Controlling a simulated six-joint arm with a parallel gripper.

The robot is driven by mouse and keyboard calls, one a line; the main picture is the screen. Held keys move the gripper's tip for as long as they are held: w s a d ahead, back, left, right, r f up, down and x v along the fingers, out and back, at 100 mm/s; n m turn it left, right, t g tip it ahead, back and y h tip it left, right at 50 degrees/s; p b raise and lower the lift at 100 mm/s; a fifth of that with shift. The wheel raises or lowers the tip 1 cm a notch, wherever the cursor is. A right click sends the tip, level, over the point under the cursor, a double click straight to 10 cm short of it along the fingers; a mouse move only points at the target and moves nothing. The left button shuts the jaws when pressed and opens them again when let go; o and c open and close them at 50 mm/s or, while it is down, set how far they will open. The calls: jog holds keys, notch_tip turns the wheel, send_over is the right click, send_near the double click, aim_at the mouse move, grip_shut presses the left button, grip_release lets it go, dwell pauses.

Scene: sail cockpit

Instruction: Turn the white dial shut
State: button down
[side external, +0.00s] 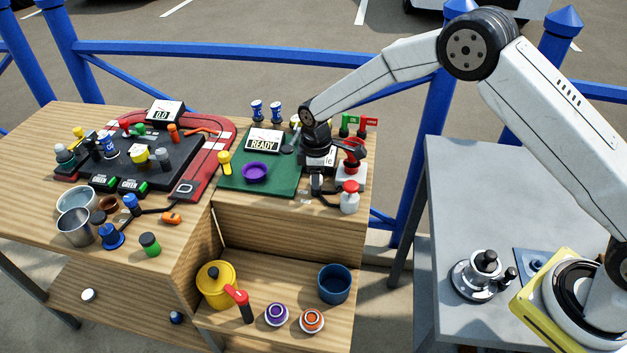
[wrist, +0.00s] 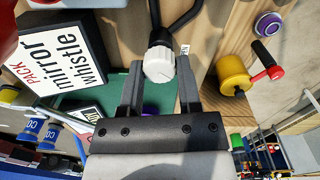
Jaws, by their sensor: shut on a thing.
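The white dial (wrist: 159,66) has a ribbed white body with a black cap and black tubing leading away from it. In the wrist view it sits between the two fingertips of my gripper (wrist: 168,68), and my gripper is shut on it. In the side external view my gripper (side external: 317,174) points down at the right end of the wooden bench, beside the green mat. The dial is hard to make out there, as my wrist and fingers cover most of that spot. The frames do not show how far the dial is turned.
A white bottle with a red top (side external: 349,198) and a red device on a white base (side external: 352,158) stand close right of my gripper. A READY display (side external: 263,141) and purple bowl (side external: 255,172) are left. A mirror-whistle sign (wrist: 60,55) stands nearby. A yellow pot (side external: 212,290) is on the lower shelf.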

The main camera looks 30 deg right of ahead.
jog(key=m, duration=0.5)
jog(key=shift+m, duration=0.3)
jog(key=m, duration=0.5)
dwell(0.4)
jog(key=shift+c, duration=1.4)
grip_release()
jog(key=shift+r, duration=3.9)
